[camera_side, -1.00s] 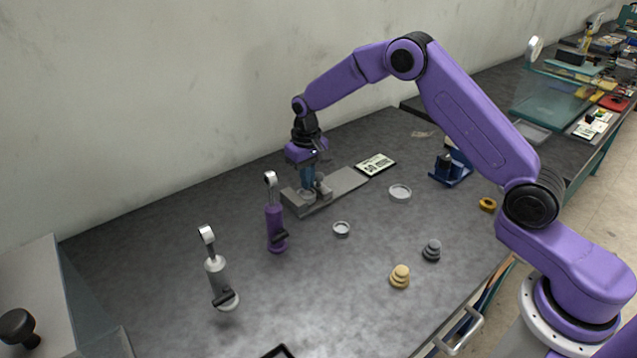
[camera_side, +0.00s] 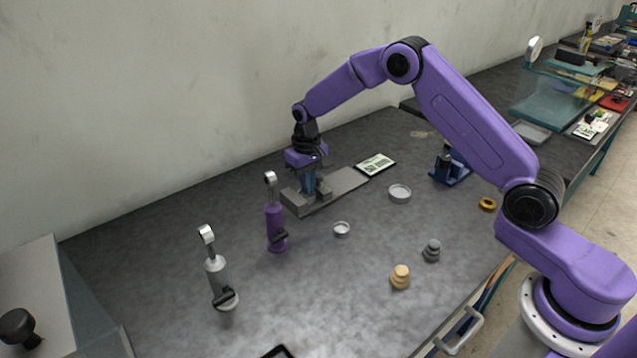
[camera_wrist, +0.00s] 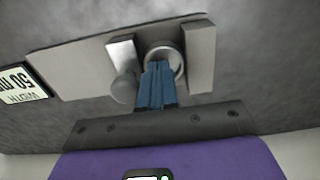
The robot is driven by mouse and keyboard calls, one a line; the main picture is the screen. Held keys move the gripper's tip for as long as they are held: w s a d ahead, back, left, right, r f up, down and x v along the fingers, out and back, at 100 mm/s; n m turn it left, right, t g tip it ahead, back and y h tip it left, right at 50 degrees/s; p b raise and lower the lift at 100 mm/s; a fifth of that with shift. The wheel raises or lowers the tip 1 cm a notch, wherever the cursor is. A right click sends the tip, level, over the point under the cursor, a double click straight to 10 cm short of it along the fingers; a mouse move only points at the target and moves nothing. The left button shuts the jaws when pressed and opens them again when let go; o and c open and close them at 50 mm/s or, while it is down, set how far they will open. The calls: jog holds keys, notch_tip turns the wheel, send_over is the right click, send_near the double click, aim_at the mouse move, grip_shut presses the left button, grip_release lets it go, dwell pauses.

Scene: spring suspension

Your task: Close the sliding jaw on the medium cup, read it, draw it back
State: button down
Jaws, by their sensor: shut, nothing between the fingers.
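The grey measuring plate (camera_side: 347,183) carries a sliding jaw (camera_wrist: 121,55) with a round knob (camera_wrist: 124,89) and a fixed jaw (camera_wrist: 200,58). The medium cup (camera_wrist: 165,52) sits between the two jaws, close to both; exact contact is unclear. My gripper (camera_wrist: 157,68) is shut and empty, its blue fingers overlapping the cup's near side in the wrist view. In the side view my gripper (camera_side: 309,193) is low over the plate and hides most of the cup. A display card (camera_wrist: 18,84) shows a width of "50", upside down and partly cut off; it also shows in the side view (camera_side: 375,164).
A small cup (camera_side: 341,229) and a larger cup (camera_side: 400,193) stand in front and to the right. A purple spring unit (camera_side: 276,225) and a white one (camera_side: 219,283) stand at left.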

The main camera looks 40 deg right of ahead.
aim_at(320, 174)
jog(key=shift+s+d+f, duration=0.1)
jog(key=shift+d+f, duration=0.05)
jog(key=shift+d, duration=1.2)
jog(key=shift+s+d+f, duration=0.1)
jog(key=shift+d, duration=1.2)
dwell(0.4)
jog(key=shift+a, duration=0.15)
dwell(0.5)
jog(key=shift+a, duration=0.4)
jog(key=shift+w+a+r, duration=0.1)
jog(key=shift+a+r, duration=0.05)
jog(key=shift+r, duration=0.25)
jog(key=shift+w+r, duration=0.1)
jog(key=shift+r, duration=3.2)
